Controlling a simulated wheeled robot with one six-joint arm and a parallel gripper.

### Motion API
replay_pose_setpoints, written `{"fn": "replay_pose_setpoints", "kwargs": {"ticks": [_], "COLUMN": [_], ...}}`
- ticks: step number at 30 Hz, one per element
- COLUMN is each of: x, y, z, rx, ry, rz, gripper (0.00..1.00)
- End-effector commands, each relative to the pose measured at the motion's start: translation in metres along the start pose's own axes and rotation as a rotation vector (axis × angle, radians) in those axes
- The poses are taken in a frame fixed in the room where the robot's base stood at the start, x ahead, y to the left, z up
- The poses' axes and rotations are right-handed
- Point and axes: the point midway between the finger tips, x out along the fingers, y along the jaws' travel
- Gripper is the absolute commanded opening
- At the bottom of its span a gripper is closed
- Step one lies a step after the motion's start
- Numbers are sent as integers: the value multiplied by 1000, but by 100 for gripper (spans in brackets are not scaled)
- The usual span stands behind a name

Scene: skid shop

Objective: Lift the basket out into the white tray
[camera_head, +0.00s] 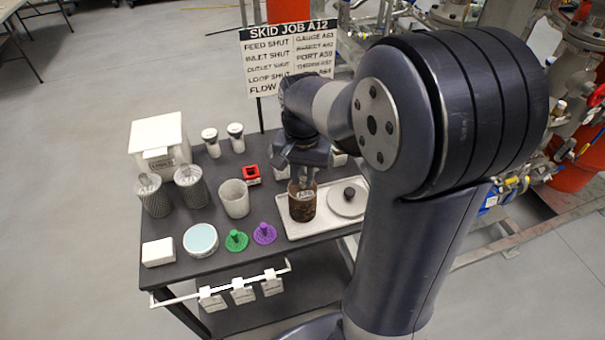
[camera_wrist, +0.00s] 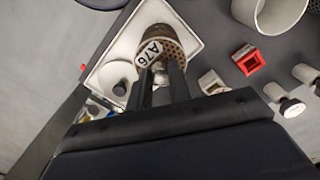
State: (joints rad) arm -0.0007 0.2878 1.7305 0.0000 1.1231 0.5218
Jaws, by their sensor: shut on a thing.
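A brown perforated basket (camera_head: 302,204) with a white label stands upright at the left part of the white tray (camera_head: 340,221). My gripper (camera_head: 304,176) is above it and shut on its top. In the wrist view the fingers (camera_wrist: 161,74) close at the top of the basket (camera_wrist: 172,40), beside the label reading A76. The white tray (camera_wrist: 192,20) shows around the basket there. A round pale lid with a dark knob (camera_head: 348,198) lies on the tray right of the basket. I cannot tell whether the basket touches the tray floor.
Left of the tray stand a white cup (camera_head: 234,198), a red square block (camera_head: 251,174), green (camera_head: 236,241) and purple (camera_head: 264,233) knobbed discs, and two grey mesh cylinders (camera_head: 152,195). A job sign (camera_head: 291,62) rises behind the table.

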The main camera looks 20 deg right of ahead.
Motion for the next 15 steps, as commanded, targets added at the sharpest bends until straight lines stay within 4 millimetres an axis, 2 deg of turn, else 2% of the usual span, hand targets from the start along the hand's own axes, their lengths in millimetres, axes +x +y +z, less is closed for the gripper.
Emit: {"fn": "replay_pose_setpoints", "kwargs": {"ticks": [11, 12, 15], "x": [3, 3, 3], "y": [0, 0, 0], "z": [0, 0, 0], "rx": [0, 0, 0], "ry": [0, 0, 0], "rz": [0, 0, 0], "gripper": [6, 21, 29]}}
